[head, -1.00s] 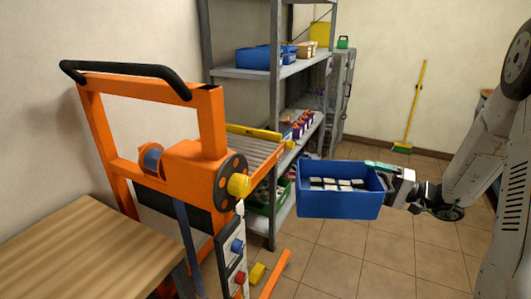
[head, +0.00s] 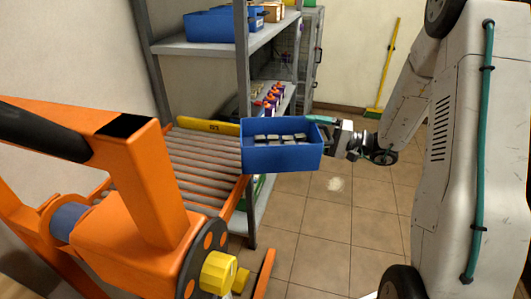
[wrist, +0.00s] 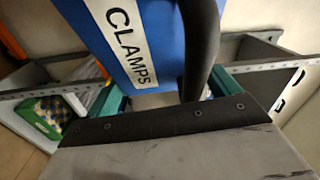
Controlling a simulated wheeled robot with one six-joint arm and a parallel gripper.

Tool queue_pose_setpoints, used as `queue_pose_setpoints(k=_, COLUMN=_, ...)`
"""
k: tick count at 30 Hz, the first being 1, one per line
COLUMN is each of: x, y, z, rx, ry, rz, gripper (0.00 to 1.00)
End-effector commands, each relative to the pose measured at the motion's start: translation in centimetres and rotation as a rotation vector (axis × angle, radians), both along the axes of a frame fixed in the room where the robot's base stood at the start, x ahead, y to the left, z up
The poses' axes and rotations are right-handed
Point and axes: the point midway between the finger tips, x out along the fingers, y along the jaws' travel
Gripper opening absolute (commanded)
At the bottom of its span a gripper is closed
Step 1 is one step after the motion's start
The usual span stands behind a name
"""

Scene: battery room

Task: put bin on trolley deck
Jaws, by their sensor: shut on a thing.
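The blue bin (head: 282,158) hangs level in the air in the head view, with several dark and pale blocks inside. My gripper (head: 335,138) is shut on its right end. In the wrist view the bin (wrist: 165,75) fills the top middle, with a white "CLAMPS" label, between the green fingertips of my gripper (wrist: 165,98). The trolley deck (head: 200,160) is a bed of grey rollers on the orange trolley (head: 155,215). The bin's left end is at the deck's right edge in the picture; I cannot tell whether they touch.
A grey shelf rack (head: 205,45) stands behind the deck, holding another blue bin (head: 215,26) and small items. A yellow bar (head: 208,126) edges the deck's far side. The deck rollers are bare. A green-headed broom (head: 385,70) leans on the back wall.

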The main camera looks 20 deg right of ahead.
Motion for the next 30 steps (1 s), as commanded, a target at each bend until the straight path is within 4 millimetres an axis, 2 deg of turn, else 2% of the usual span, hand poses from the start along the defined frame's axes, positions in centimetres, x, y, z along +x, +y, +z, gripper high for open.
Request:
queue_pose_setpoints(k=1, x=0.3, y=1.8, z=-0.1, rx=0.001, ry=0.001, rz=0.010, gripper=0.48)
queue_pose_setpoints(k=6, x=1.4, y=6.5, z=-0.5, rx=0.001, ry=0.001, rz=0.014, gripper=0.48)
queue_pose_setpoints(k=12, x=2.3, y=10.3, z=-0.9, rx=0.001, ry=0.000, rz=0.012, gripper=0.48)
queue_pose_setpoints(k=17, x=2.6, y=11.2, z=-1.1, rx=0.000, ry=0.000, rz=0.008, gripper=0.48)
queue_pose_setpoints(k=25, x=2.6, y=11.0, z=-4.2, rx=0.002, ry=0.002, rz=0.005, gripper=0.48)
queue_pose_setpoints(k=30, x=2.6, y=11.0, z=-4.5, rx=0.001, ry=-0.001, rz=0.005, gripper=0.48)
